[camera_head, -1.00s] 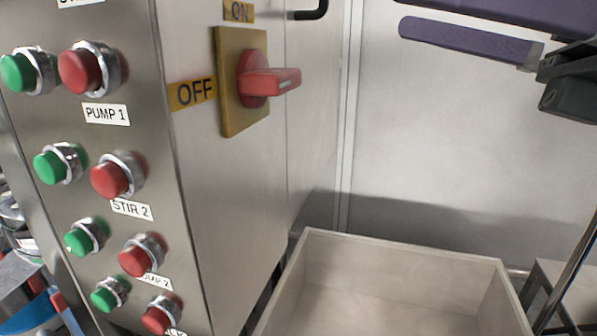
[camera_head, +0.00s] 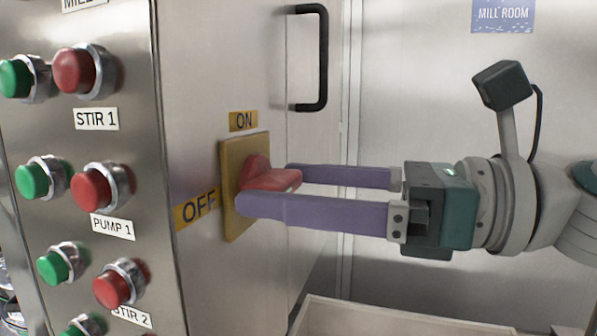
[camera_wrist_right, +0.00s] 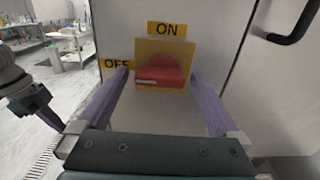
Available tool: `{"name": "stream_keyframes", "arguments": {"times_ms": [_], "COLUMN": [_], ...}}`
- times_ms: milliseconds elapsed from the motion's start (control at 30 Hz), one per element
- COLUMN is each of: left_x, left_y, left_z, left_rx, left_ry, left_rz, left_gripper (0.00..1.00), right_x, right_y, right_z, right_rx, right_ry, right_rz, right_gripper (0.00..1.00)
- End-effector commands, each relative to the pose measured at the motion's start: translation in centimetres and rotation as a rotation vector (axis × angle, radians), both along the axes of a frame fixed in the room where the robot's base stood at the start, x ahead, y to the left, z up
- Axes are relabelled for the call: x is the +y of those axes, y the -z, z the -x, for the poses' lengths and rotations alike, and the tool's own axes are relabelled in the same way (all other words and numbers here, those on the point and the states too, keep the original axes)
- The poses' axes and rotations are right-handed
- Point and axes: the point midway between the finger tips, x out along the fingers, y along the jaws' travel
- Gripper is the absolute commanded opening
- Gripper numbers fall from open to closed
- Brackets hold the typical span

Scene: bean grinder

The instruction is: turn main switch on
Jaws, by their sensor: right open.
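The main switch is a red rotary handle (camera_head: 262,174) on a yellow plate (camera_head: 232,226) on the side of the steel cabinet. An ON label (camera_head: 243,121) is above it and an OFF label (camera_head: 195,210) is to its left. In the right wrist view the handle (camera_wrist_right: 160,76) lies level, its white-marked end toward OFF. My right gripper (camera_head: 265,186) is open, its purple fingers on either side of the handle; contact cannot be told. My left gripper is out of the head view; part of a dark green gripper (camera_wrist_right: 36,104), likely my left, shows in the right wrist view.
Green and red push buttons (camera_head: 92,190) fill the cabinet's front panel. A black door handle (camera_head: 322,60) is above and right of the switch. A pale bin (camera_head: 360,318) stands below my right arm. A bench with items (camera_wrist_right: 62,45) is far left in the wrist view.

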Motion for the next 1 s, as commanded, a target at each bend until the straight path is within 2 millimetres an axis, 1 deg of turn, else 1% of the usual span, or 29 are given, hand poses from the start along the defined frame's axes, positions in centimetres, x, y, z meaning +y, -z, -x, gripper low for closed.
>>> {"name": "stream_keyframes", "arguments": {"times_ms": [167, 867, 900, 1000], "left_x": [-0.11, 0.06, 0.08, 0.13], "left_y": [0.04, 0.09, 0.09, 0.08], "left_z": [0.02, 0.05, 0.05, 0.05], "left_rx": [0.001, 0.002, 0.002, 0.002], "left_ry": [-0.002, 0.002, 0.003, 0.004], "left_rz": [0.004, -0.003, -0.003, -0.006], "left_gripper": [0.00, 0.00, 0.00, 0.00], "right_x": [0.00, -0.05, -0.06, -0.06], "right_y": [0.05, 0.05, 0.05, 0.04], "right_z": [-0.01, -0.02, -0.01, -0.01], "right_rx": [0.000, 0.001, 0.001, 0.003], "right_ry": [0.000, 0.001, 0.001, 0.001], "right_rz": [0.000, 0.000, 0.000, -0.001], "right_gripper": [1.00, 0.22, 0.19, 0.19]}}
